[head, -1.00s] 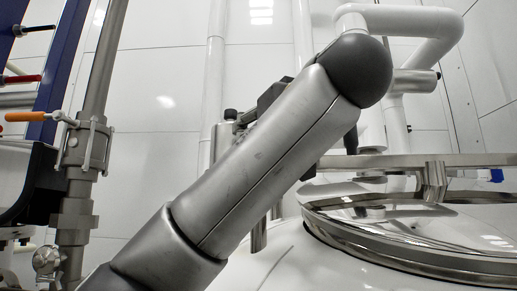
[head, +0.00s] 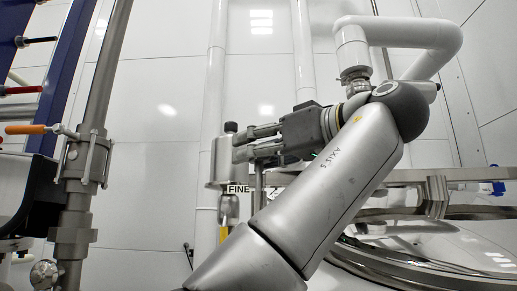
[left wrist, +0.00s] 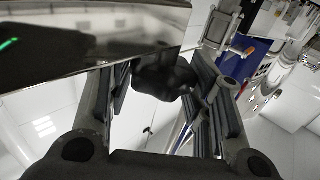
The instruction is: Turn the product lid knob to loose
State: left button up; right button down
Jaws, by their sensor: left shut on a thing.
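The polished steel lid (head: 450,230) of the tank is at the lower right in the head view, partly behind my left arm. My left gripper (head: 239,146) points left in the head view, in front of or beside a steel cylinder; I cannot tell which. In the left wrist view, a black lobed knob (left wrist: 165,76) lies between the fingers of my left gripper (left wrist: 163,88), which are shut on it. A shiny steel surface (left wrist: 90,45) is close beside the knob. The knob is not clear in the head view. My right gripper is not seen.
A steel cylinder (head: 222,163) with a "FINE" label (head: 238,189) stands left of the lid. A white pipe (head: 415,25) bends above the lid. A valve with an orange handle (head: 27,129) is at the left. White wall shows between the pipes.

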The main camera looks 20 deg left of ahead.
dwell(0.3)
pick_arm(q)
jog(key=o, duration=1)
